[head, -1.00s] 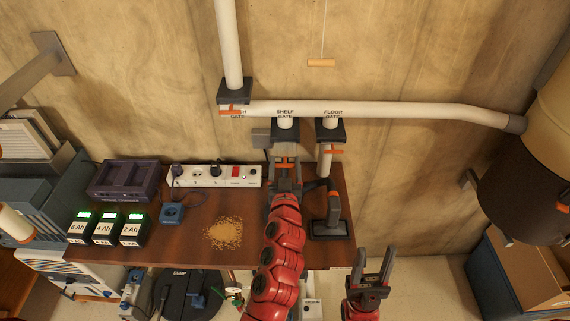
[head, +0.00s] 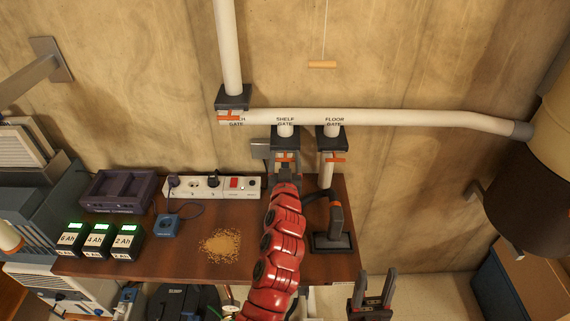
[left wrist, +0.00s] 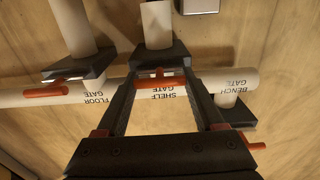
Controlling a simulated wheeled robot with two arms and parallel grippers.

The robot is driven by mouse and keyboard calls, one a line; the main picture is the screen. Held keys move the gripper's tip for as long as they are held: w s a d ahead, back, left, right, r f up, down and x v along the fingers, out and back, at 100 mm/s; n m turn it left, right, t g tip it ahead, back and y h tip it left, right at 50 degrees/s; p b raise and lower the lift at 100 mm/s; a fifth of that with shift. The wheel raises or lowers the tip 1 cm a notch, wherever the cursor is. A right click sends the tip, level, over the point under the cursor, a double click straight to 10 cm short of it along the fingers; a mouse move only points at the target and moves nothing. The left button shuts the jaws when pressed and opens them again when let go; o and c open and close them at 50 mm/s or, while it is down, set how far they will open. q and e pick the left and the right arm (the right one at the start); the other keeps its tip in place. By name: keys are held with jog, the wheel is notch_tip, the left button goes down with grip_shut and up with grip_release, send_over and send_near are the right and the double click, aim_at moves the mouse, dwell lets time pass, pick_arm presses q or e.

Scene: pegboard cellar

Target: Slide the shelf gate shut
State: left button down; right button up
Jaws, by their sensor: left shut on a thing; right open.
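The shelf gate (head: 285,138) is a dark block on a short white pipe stub under the horizontal pipe, labelled "SHELF GATE". Its orange handle (head: 285,159) sits just below the block in the head view. My left gripper (head: 285,169) is shut on this handle. In the left wrist view the handle (left wrist: 155,77) lies between the two finger ends, close to the dark gate block (left wrist: 152,58). A grey plate (head: 260,148) shows left of the block. My right gripper (head: 377,275) is open and empty at the lower right, away from the gates.
The floor gate (head: 331,138) is close on the right, with its own orange handle. The bench gate (head: 232,97) is up left. A wooden bench (head: 190,260) below holds a power strip (head: 212,187), several batteries and a dark floor nozzle (head: 333,240).

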pick_arm(q)
jog(key=shift+r, duration=0.15)
jog(key=shift+c, duration=1.4)
grip_release()
jog(key=shift+o, duration=1.4)
jog(key=shift+d, duration=0.15)
jog(key=shift+a+r, duration=0.1)
jog(key=shift+a, duration=0.1)
jog(key=shift+w+a+f, duration=0.15)
jog(key=shift+w+f, duration=0.05)
jog(key=shift+w, duration=0.05)
jog(key=shift+s, duration=0.25)
jog(key=s+b, duration=0.6)
jog(key=s, duration=1.1)
jog(key=shift+w, duration=0.1)
